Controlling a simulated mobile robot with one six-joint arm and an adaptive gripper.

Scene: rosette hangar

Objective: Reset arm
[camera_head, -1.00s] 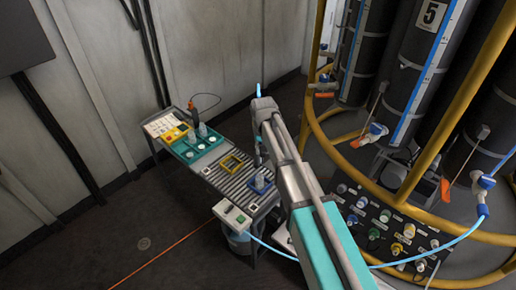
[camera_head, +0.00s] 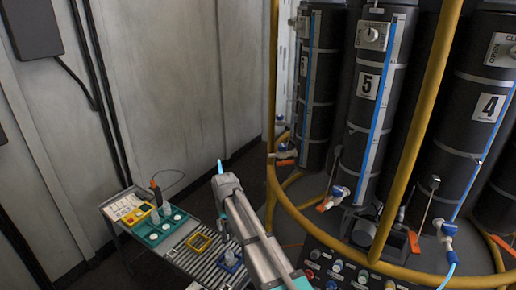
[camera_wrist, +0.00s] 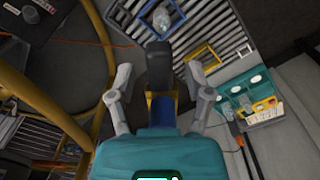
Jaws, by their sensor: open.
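My arm (camera_head: 245,225) reaches out over the slatted cart in the head view, with its elbow bent near the cart's right side. My gripper (camera_wrist: 158,85) shows in the wrist view with its two grey fingers spread apart. I see no object gripped between them. A dark upright block with a blue part lies in line with the gap; I cannot tell its distance. In the head view the gripper is mostly hidden by the arm.
The cart (camera_head: 190,264) carries a yellow square frame (camera_head: 200,242), a blue frame (camera_head: 230,262) with a clear bottle, and a teal tray (camera_head: 159,240). The yellow rail (camera_head: 290,215) and black cylinders (camera_head: 376,90) stand right of the arm. Pale wall panels (camera_head: 165,90) rise behind.

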